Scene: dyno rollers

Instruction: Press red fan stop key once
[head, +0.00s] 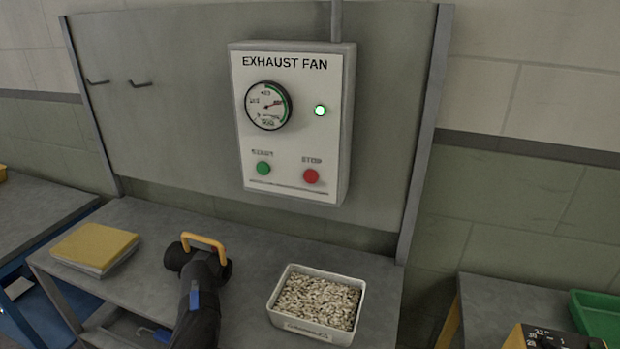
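The red stop key (311,176) is a round red button under the label STOP, at the lower right of the white EXHAUST FAN panel (290,140). The panel's grey box is mounted on an upright grey board. The green start key (263,168) sits to the left of the red one. A small round lamp (320,110) glows green above the red key. Nothing covers the red key. Neither of my grippers is in view.
On the grey bench (250,240) below stand a metal tray (274,311) of pale pellets, a black tool (205,285) with an orange handle, and a yellow-topped stack (95,247). A green bin (598,315) is at far right. Space before the panel is clear.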

